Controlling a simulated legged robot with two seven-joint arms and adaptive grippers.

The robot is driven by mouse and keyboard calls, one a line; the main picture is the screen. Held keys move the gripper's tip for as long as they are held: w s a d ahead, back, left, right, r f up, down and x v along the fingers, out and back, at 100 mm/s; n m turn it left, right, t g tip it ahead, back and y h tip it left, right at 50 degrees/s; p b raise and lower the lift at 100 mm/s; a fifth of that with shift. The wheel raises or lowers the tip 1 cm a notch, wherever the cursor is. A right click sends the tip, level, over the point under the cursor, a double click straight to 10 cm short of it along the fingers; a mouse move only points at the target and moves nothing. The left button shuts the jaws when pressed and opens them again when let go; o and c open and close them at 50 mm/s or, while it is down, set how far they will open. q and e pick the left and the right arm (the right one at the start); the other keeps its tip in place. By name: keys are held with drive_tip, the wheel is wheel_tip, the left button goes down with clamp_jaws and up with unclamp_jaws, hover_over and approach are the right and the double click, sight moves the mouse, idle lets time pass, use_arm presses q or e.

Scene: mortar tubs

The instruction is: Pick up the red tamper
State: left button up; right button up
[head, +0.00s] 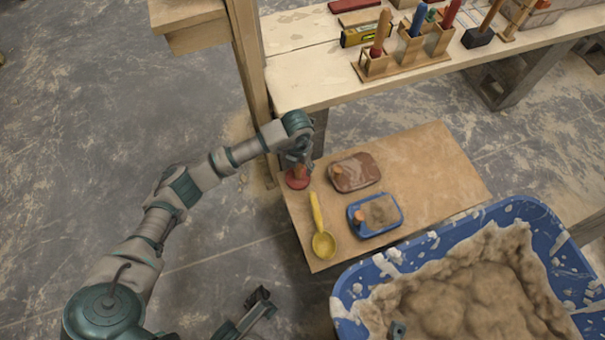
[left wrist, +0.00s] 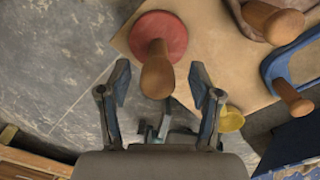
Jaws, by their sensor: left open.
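The red tamper (head: 297,181) stands at the left edge of the brown board (head: 430,165), its round red base down and its wooden handle up. In the left wrist view the tamper's red base (left wrist: 173,28) lies beyond its handle, which points toward the camera. My left gripper (head: 301,160) is just above the tamper. In the left wrist view its fingers (left wrist: 160,75) are open, one on each side of the handle, with gaps beside it. Dark and teal parts at the bottom of the head view may belong to my right gripper (head: 250,312); its jaw state is unclear.
A brown float (head: 345,180), a blue-rimmed float (head: 366,229) and a yellow scoop (head: 320,235) lie on the board. A blue mortar tub (head: 345,285) stands front right. A workbench (head: 300,75) with tools is behind; its wooden post (head: 247,50) is close to my left arm.

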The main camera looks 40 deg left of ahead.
use_arm(q)
drive_tip(key=shift+r, duration=0.2)
drive_tip(key=shift+a, duration=0.1)
drive_tip(key=shift+c, duration=0.6)
drive_tip(key=shift+f, duration=0.1)
drive_tip(key=c, duration=0.4)
clamp_jaws()
